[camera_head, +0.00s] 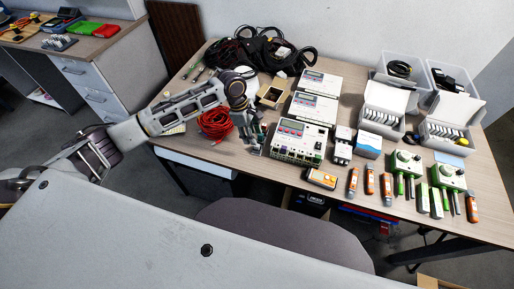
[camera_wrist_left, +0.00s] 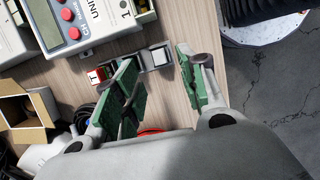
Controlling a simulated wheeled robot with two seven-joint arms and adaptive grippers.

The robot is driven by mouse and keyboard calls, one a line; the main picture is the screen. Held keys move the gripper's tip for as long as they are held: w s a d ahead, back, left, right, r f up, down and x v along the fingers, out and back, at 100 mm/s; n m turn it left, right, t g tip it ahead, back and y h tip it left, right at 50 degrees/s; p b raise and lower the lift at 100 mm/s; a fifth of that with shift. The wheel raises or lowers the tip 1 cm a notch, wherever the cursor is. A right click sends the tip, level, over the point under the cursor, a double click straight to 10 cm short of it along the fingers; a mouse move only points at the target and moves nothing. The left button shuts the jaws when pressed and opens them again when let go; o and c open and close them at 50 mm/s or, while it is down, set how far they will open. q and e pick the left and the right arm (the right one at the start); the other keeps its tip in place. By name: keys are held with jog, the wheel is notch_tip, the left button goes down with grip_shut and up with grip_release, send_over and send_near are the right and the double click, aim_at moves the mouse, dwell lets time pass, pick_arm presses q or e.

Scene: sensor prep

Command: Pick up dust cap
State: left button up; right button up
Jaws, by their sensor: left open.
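My left gripper (camera_head: 250,138) hangs over the desk, beside the left side of the front grey-and-white control unit (camera_head: 298,140). In the left wrist view the green-padded fingers of my left gripper (camera_wrist_left: 157,68) are apart, with nothing held between them. A small grey holder with a pale square piece (camera_wrist_left: 159,56) lies on the desk beyond the fingertips, partly hidden by the left finger. I cannot tell for sure whether this piece is the dust cap. A small red-and-white piece (camera_wrist_left: 95,76) lies left of it. My right gripper is not in view.
A red cable coil (camera_head: 215,124) lies left of my gripper, and an open cardboard box (camera_head: 271,95) stands behind it. Black cables (camera_head: 262,50) lie at the back. Boxes, orange-grey tools and green devices (camera_head: 405,163) crowd the right. The front desk edge is close.

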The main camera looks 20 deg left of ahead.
aim_at(257, 148)
pick_arm(q)
jog(key=shift+d+f, duration=0.1)
jog(key=shift+f, duration=0.25)
jog(key=shift+d+f, duration=0.1)
jog(key=shift+f, duration=0.1)
jog(key=x, duration=0.3)
jog(key=shift+d+f, duration=0.1)
jog(key=shift+f, duration=0.05)
jog(key=shift+d+f, duration=0.2)
jog(key=shift+f, duration=0.45)
jog(key=c, duration=0.5)
jog(key=shift+c, duration=1.4)
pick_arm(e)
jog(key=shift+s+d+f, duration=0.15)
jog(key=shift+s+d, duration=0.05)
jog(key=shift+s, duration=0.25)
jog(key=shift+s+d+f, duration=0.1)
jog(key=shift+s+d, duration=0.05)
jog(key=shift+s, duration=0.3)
